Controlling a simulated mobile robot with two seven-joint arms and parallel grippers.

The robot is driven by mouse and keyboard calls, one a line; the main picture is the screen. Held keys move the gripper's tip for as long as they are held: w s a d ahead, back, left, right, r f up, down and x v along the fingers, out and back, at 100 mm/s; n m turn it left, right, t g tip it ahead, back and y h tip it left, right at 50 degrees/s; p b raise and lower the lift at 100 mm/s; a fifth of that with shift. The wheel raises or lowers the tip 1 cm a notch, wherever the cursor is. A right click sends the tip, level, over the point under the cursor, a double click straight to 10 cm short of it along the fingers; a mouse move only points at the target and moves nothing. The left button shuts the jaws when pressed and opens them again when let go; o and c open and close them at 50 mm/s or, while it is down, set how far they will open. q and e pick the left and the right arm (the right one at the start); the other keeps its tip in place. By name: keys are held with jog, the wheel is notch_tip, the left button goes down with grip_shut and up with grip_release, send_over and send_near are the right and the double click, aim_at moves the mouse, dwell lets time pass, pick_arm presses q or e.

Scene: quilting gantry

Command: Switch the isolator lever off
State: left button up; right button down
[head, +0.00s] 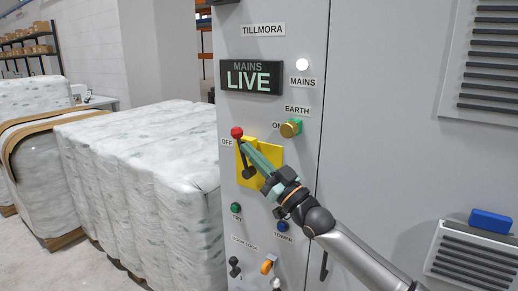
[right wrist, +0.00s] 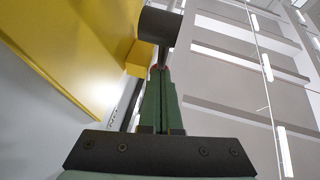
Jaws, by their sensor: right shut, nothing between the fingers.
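The isolator lever has a red knob (head: 237,132) and a dark shaft, in front of a yellow plate (head: 272,153) on the grey cabinet. The knob is close to the OFF label (head: 227,142); the ON label (head: 276,126) is to the right. My right gripper (head: 243,145) has green fingers, shut and empty, their tips just below the knob; I cannot tell if they touch. In the right wrist view, the shut fingers (right wrist: 160,75) point at a dark cylindrical part (right wrist: 160,25) beside a yellow block (right wrist: 139,58). My left gripper is out of view.
The display (head: 251,78) reads MAINS LIVE and the white mains lamp (head: 302,65) looks lit. A green and brass earth knob (head: 291,128) is right of the lever. Buttons and switches are below. Wrapped bales (head: 140,160) stand left of the cabinet.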

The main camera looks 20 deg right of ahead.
pick_arm(q)
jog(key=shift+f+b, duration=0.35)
jog(key=shift+b, duration=0.15)
pick_arm(e)
jog(key=shift+w+a+f, duration=0.15)
jog(key=shift+w+a, duration=0.55)
jog(key=shift+w, duration=0.2)
jog(key=shift+w+a+f, duration=0.15)
jog(key=shift+w+a, duration=0.55)
jog(key=shift+w, duration=0.2)
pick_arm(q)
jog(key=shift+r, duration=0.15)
pick_arm(e)
jog(key=shift+r, duration=0.1)
